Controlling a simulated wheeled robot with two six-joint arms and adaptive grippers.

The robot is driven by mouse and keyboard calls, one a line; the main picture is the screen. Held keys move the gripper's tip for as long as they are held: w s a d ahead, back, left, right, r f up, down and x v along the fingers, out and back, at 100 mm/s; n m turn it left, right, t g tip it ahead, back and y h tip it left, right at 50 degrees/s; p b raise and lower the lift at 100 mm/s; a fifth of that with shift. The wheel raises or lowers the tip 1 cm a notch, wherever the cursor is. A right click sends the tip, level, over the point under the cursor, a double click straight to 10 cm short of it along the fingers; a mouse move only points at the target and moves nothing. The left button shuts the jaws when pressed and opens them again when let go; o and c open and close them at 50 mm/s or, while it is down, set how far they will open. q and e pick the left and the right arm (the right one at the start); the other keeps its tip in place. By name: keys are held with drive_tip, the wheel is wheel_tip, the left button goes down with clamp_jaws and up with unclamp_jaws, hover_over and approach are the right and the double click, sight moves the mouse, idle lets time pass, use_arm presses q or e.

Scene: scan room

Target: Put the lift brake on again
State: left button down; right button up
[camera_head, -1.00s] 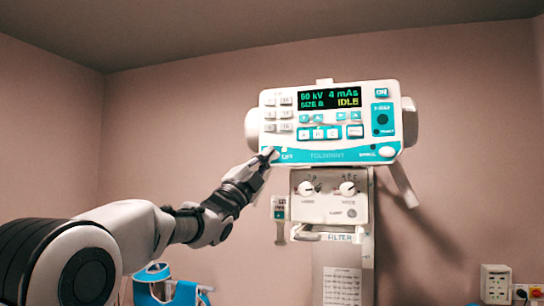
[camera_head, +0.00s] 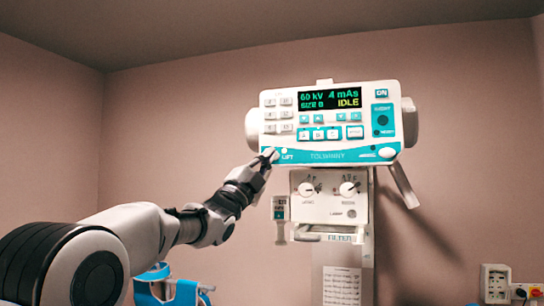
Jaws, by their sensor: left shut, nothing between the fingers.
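The white and teal control panel (camera_head: 330,140) of the x-ray unit faces me at the middle of the head view. Its screen (camera_head: 329,98) reads 60 kV, 4 mAs and IDLE. My left gripper (camera_head: 268,158) is shut and empty, with its fingertips at the panel's lower left corner, beside the LIFT label (camera_head: 288,157). A small pale light or button (camera_head: 284,150) shows just right of the fingertips. The fingers partly cover the spot by the label, and I cannot tell whether they touch it. My right gripper is not in view.
Below the panel is a box with two knobs (camera_head: 329,197) and a handle bar under it. A small hanging device (camera_head: 280,218) is at its left. A wall socket box (camera_head: 495,284) is at lower right. A blue and white item (camera_head: 165,290) sits below my arm.

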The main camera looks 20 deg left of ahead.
use_arm(q)
drive_tip(key=shift+w+p, duration=0.3)
drive_tip(key=shift+w, duration=0.05)
idle(0.3)
drive_tip(key=shift+s+f+b, duration=0.15)
drive_tip(key=shift+s+b, duration=0.25)
drive_tip(key=shift+b, duration=0.4)
drive_tip(key=shift+s+b, duration=0.3)
drive_tip(key=shift+s, duration=0.1)
drive_tip(key=s+b, duration=0.5)
drive_tip(key=shift+a, duration=0.15)
